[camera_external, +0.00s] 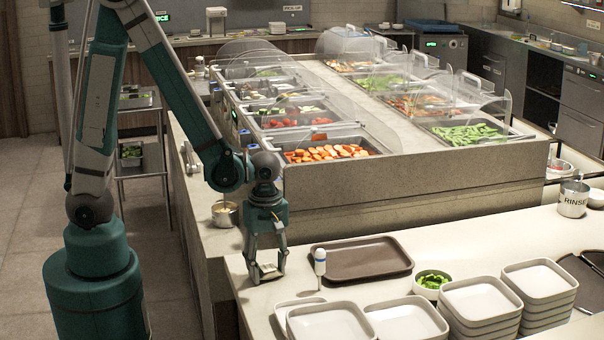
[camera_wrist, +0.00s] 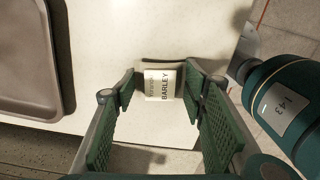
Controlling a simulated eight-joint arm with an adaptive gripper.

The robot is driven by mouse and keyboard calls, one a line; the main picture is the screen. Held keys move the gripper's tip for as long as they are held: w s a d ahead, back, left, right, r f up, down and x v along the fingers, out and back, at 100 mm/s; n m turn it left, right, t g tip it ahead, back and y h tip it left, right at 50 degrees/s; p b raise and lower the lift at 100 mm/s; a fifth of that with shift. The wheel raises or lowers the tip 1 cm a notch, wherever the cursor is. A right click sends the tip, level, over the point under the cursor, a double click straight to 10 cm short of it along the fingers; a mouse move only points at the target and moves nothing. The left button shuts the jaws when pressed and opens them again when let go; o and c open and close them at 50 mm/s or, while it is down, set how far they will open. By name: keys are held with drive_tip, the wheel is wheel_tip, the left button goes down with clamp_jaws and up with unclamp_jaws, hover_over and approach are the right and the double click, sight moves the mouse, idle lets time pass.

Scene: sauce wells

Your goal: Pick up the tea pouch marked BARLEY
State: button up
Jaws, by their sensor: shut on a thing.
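The tea pouch (camera_wrist: 153,86) is small and pale, with the word BARLEY on its label, and sits between my fingertips in the wrist view. In the external view the pouch (camera_external: 269,268) shows as a small pale shape at the fingertips. My gripper (camera_external: 266,272) points down at the left end of the front counter and is shut on the pouch, with a finger on each side. I cannot tell whether the pouch touches the counter (camera_wrist: 110,30). Part of it is hidden by the fingers.
A brown tray (camera_external: 368,258) lies to the right, with a white-and-blue upright object (camera_external: 320,262) near it. Stacked white plates (camera_external: 480,300) and a bowl of greens (camera_external: 432,281) stand further right. The raised food bar (camera_external: 400,180) is behind. The counter's left edge is close.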

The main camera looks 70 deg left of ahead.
sight(268, 267)
drive_tip(key=shift+r, duration=0.15)
drive_tip(key=shift+r+p, duration=1.15)
drive_tip(key=shift+r, duration=3.7)
drive_tip(key=shift+w, duration=0.1)
